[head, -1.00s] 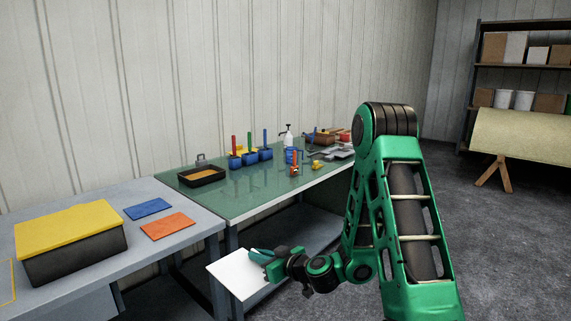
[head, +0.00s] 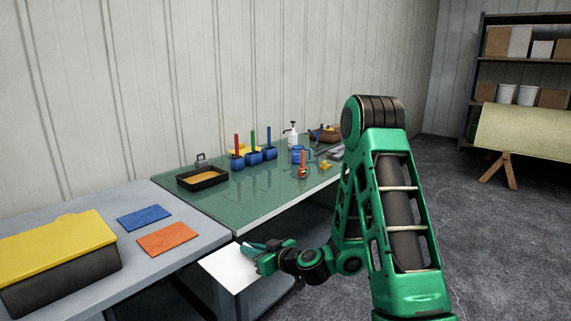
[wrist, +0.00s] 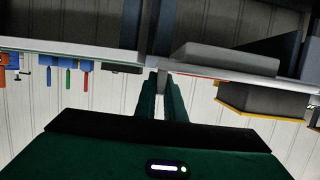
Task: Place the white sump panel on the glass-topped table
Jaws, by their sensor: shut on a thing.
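The white sump panel (head: 228,270) is a flat, thin white sheet in the lower middle of the head view. My gripper (head: 258,252) is shut on its right edge. The panel is in front of the tables, near the corner where they meet, and appears lower than the tabletops. The glass-topped table (head: 240,211) has a green, shiny top with a pale front edge, and its near-left part is bare. In the wrist view, which is upside down, my gripper's fingers (wrist: 160,92) show end-on; the panel's outline is hard to make out there.
A grey table (head: 190,250) adjoins on the left, with a yellow-lidded box (head: 55,245), a blue sheet (head: 144,217) and an orange sheet (head: 167,238). A black tray (head: 202,179), blue pots (head: 253,155) and a pump bottle (head: 290,137) stand at the glass top's back.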

